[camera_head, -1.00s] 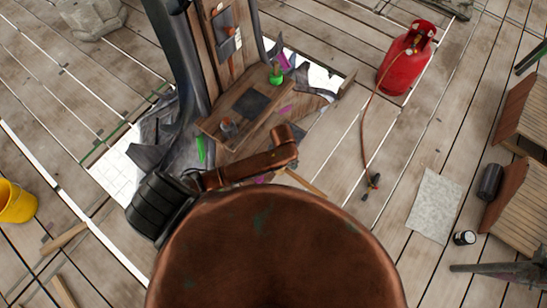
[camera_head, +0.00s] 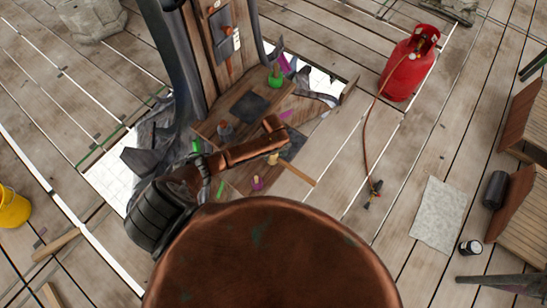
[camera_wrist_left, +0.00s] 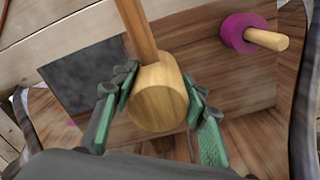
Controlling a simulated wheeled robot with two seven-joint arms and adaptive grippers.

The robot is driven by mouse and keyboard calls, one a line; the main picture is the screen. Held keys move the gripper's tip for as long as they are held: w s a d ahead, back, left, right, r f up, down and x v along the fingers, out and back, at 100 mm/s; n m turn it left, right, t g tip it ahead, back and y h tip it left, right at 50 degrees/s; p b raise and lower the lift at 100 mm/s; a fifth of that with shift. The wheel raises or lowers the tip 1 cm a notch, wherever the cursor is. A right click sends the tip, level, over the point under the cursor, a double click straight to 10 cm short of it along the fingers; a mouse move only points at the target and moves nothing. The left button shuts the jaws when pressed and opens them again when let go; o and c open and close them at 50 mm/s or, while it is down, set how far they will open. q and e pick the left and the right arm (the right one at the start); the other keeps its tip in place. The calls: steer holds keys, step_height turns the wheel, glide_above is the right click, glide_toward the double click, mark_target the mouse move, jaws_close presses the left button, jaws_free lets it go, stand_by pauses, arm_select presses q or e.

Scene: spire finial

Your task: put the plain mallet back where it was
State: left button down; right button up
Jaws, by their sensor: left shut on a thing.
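The plain mallet has a pale wooden head (camera_head: 273,158) and a long wooden handle that points to the lower right in the head view. In the left wrist view its round head (camera_wrist_left: 158,98) is large and close, with the handle running up. My left gripper (camera_wrist_left: 160,88) is shut on the mallet head, one green-grey finger on each side. In the head view my copper arm link hides most of this gripper. A purple-headed mallet (camera_head: 257,183) is beside it, also in the left wrist view (camera_wrist_left: 240,33). A green-headed mallet (camera_head: 275,80) is farther back. My right gripper is not in view.
Dark square patches (camera_head: 293,147) mark the wooden stand under the mallet. A tall wooden post (camera_head: 220,50) rises behind. A red gas cylinder (camera_head: 408,68) with a hose (camera_head: 366,150) stands right. A yellow bucket (camera_head: 12,207) is left. Floor planks between are mostly clear.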

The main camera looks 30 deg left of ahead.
arm_select(q)
steer(key=shift+w+a+f, duration=0.25)
steer(key=shift+w+f, duration=0.1)
steer(key=shift+f, duration=0.05)
step_height(320, 180, down, 3)
steer(key=shift+r+b, duration=0.2)
steer(key=shift+b, duration=0.5)
steer(key=shift+f, duration=0.15)
steer(key=c, duration=1.2)
jaws_free()
steer(key=shift+s+f, duration=0.1)
steer(key=shift+o, duration=0.2)
